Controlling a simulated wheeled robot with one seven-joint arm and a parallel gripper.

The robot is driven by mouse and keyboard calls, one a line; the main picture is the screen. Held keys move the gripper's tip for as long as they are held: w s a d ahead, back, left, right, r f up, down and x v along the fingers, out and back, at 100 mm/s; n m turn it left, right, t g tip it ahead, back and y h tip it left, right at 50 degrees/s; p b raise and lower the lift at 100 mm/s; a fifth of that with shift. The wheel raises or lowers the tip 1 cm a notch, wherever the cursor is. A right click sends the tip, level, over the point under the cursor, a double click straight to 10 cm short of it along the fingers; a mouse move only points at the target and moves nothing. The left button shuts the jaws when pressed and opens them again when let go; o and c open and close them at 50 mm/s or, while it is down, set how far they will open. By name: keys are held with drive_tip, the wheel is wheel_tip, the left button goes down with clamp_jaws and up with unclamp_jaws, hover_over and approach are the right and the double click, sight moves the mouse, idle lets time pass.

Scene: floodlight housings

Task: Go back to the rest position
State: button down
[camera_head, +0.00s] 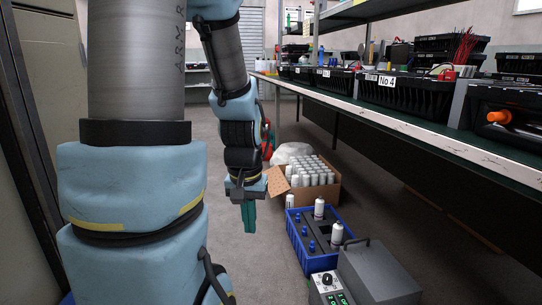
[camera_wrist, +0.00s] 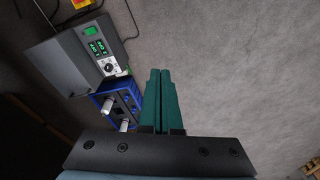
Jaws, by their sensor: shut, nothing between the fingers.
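My gripper (camera_head: 249,217) hangs down from my arm in the head view, above the floor to the left of the blue crate. In the wrist view its two green fingers (camera_wrist: 159,82) lie together, shut with nothing between them. The blue crate (camera_head: 300,256) stands on the floor with several blue pegs and white cylindrical housings (camera_head: 319,209) in it. It also shows in the wrist view (camera_wrist: 133,92), left of the fingers. My gripper is apart from the crate and touches nothing.
A grey device (camera_head: 378,273) with a control panel stands right in front of the crate. A cardboard box (camera_head: 294,197) of several white cylinders lies behind. A long workbench (camera_head: 400,122) with black bins runs along the right. A cabinet (camera_head: 52,75) stands left. The floor between is clear.

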wheel_tip(320, 180, up, 40)
drive_tip(key=s+a+p, duration=0.1)
drive_tip(key=a+p, duration=0.1)
drive_tip(key=p, duration=3.6)
drive_tip(key=shift+s+f+n, duration=0.15)
drive_tip(key=shift+s+n, duration=0.15)
drive_tip(key=shift+s, duration=0.05)
